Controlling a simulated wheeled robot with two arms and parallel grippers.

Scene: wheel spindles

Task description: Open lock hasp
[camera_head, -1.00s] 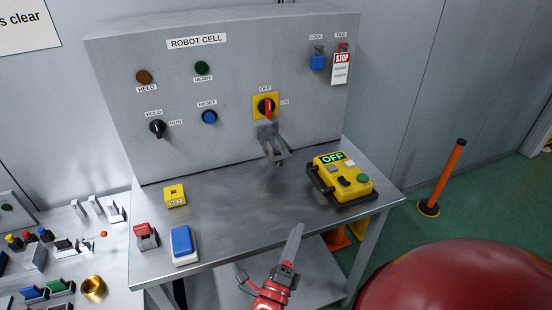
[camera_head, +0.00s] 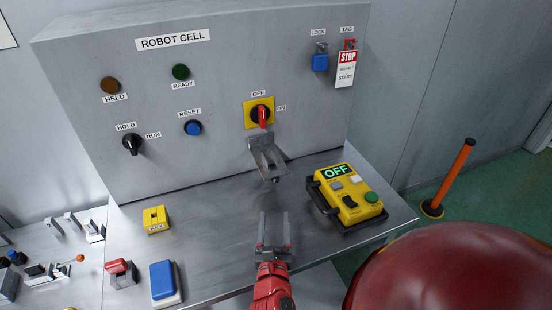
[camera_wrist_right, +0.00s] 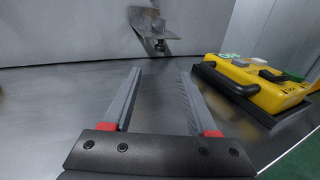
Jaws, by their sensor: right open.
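The lock hasp (camera_head: 268,158) is a grey metal bracket on the front of the grey ROBOT CELL cabinet. It hangs just below the red rotary switch (camera_head: 263,116) on its yellow plate, its lower end jutting out from the panel. In the right wrist view the hasp (camera_wrist_right: 153,28) shows at the top, beyond the fingers. My right gripper (camera_head: 274,222) is open and empty, in front of and below the hasp, apart from it, over the steel bench. Its two fingers (camera_wrist_right: 158,75) point toward the cabinet in the right wrist view. My left gripper is not in view.
A yellow pendant (camera_head: 350,195) reading OFF lies on the bench (camera_head: 210,210) right of my gripper. A yellow KEY block (camera_head: 156,219), a red-topped switch (camera_head: 119,272) and a blue-topped box (camera_head: 165,282) lie left. A blue padlock (camera_head: 320,62) and STOP tag (camera_head: 347,68) hang upper right.

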